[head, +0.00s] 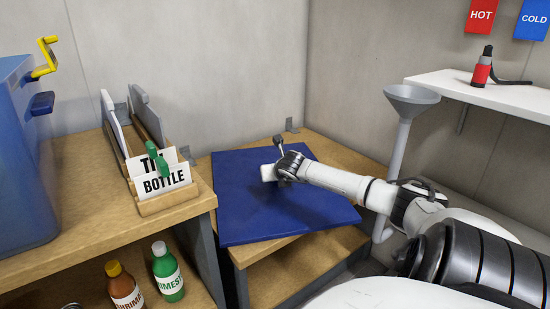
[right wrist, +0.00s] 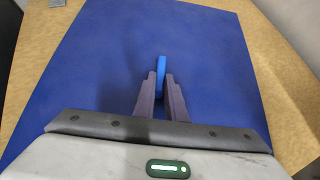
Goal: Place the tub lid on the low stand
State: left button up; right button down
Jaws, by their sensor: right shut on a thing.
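The tub lid (head: 320,208) is a large flat dark blue square panel. It lies level over the top of the low wooden stand (head: 345,152), turned slightly against it and reaching past its front edge. I cannot tell whether it touches the wood all over. My right gripper (head: 272,175) is above the lid's middle. In the right wrist view its two fingers (right wrist: 161,78) are shut on the lid's lighter blue upright handle (right wrist: 161,66). The lid (right wrist: 225,70) fills most of that view, with wood at both sides. My left gripper is not in view.
A blue tub (head: 25,170) with a yellow handle stands on the wooden bench at left. A card rack (head: 165,203) is beside it. Brown (head: 123,290) and green (head: 167,272) bottles stand below. A funnel (head: 411,97) and white wall shelf (head: 480,90) are at right.

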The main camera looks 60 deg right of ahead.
jog(key=shift+r, duration=0.15)
jog(key=c, duration=1.8)
grip_release()
jog(key=shift+f, duration=0.2)
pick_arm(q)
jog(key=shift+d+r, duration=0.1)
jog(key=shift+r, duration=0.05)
pick_arm(e)
jog(key=shift+r, duration=0.2)
jog(key=p+v, duration=0.3)
jog(key=v, duration=0.4)
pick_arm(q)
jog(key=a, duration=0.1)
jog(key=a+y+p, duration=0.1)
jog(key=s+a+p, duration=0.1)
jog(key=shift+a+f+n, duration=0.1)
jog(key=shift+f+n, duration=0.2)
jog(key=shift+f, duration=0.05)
pick_arm(e)
jog(key=v, duration=0.5)
jog(key=shift+f, duration=0.1)
